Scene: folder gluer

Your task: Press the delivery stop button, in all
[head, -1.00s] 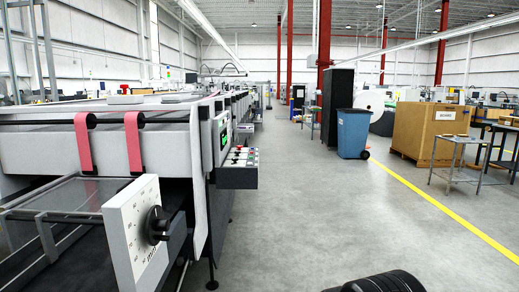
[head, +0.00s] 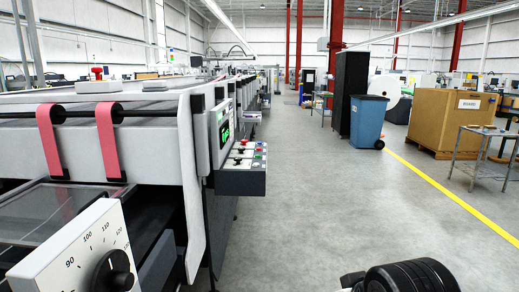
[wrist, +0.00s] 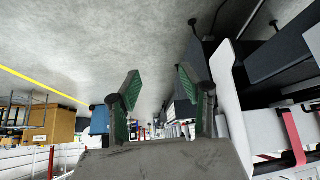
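The control panel (head: 240,182) is a dark grey box on the right side of the long machine, with several small coloured buttons on its sloped top. A red button (head: 242,143) shows near its upper edge; labels are too small to read, so I cannot tell which button is the delivery stop. A larger red button (head: 97,71) stands on top of the machine at the left. My gripper (wrist: 160,85) is open and empty in the wrist view, its two green-padded fingers apart. It touches nothing that I can see. The head view does not show the fingers.
A green-lit display (head: 223,130) is just above the panel. The dial plate (head: 75,255) juts out at the near left. A clear grey aisle (head: 310,200) runs along the machine. A blue bin (head: 368,122) and a large brown box (head: 450,118) stand to the right.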

